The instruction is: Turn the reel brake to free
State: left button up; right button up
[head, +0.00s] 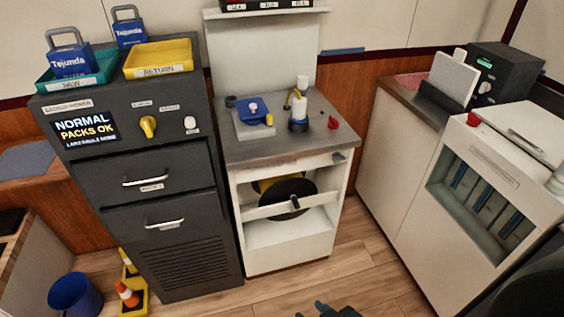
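A reel (269,186), black with a yellow part, sits inside the open front of the white cabinet (285,237). A white bar (262,210) crosses in front of it, with a small black handle (294,202) near its middle. A small dark knob (338,158) sits at the cabinet's upper right front edge. I see no readable brake label, so I cannot tell which part is the brake or its setting. My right gripper (335,311) barely shows at the bottom edge, well short of the cabinet; its fingers are mostly cut off. My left gripper is not seen.
A dark cabinet (150,220) with drawers and a yellow knob stands left of the white one. The worktop (270,150) holds a blue device and a bottle. A white counter (390,165) stands right. A blue bucket (75,293) and cones are lower left. Floor in front is clear.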

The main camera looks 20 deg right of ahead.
aim_at(337, 157)
jog(key=z, duration=0.65)
jog(key=i+l+z, duration=0.15)
jog(key=z, duration=0.2)
jog(key=i+l+z, duration=0.3)
jog(key=i+z, duration=0.1)
jog(key=z, duration=0.25)
jog(key=i+l, duration=0.15)
